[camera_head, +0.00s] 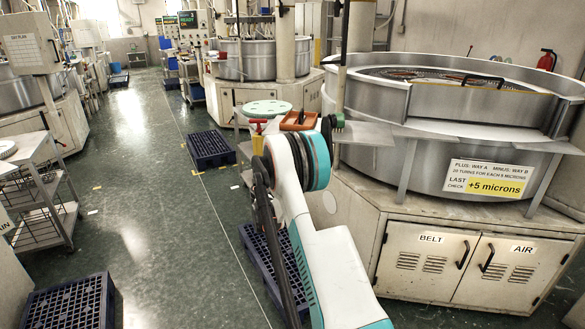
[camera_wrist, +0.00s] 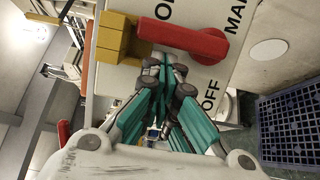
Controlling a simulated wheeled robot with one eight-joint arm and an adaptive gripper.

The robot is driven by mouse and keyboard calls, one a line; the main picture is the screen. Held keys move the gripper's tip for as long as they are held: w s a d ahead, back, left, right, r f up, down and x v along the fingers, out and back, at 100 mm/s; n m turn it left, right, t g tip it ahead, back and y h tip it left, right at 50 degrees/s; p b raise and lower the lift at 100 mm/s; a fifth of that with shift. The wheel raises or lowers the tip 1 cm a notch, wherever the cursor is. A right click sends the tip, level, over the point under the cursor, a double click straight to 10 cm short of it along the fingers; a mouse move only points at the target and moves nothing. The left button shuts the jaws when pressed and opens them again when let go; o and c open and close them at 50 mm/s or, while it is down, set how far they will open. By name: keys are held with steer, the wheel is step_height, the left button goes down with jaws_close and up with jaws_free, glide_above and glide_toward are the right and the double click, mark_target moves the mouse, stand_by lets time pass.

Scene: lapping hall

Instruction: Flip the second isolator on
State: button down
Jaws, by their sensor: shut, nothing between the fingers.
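In the wrist view a red isolator handle (camera_wrist: 185,40) sticks out from a yellow block (camera_wrist: 118,38) on a white panel (camera_wrist: 135,78). The panel has black lettering reading OFF, part of ON and part of MAIN. The handle lies across the picture, its rounded end at the right between the words. My gripper (camera_wrist: 168,68) is shut and empty, with its tips just below the handle in the picture. I cannot tell whether they touch it. Whether this is the second isolator does not show. In the head view my arm hides the gripper.
A large round lapping machine (camera_head: 460,165) on a cabinet stands close at the right. Dark blue pallets (camera_head: 208,149) lie on the floor, one also in the wrist view (camera_wrist: 298,122). A wire trolley (camera_head: 40,185) stands at the left. The green aisle floor between is mostly clear.

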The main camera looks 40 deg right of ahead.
steer(key=shift+d+m, duration=0.1)
steer(key=shift+m, duration=0.2)
stand_by(0.4)
steer(key=a+p, duration=0.2)
steer(key=a, duration=0.9)
steer(key=shift+s+a, duration=0.3)
steer(key=shift+a, duration=0.05)
steer(key=shift+r, duration=0.1)
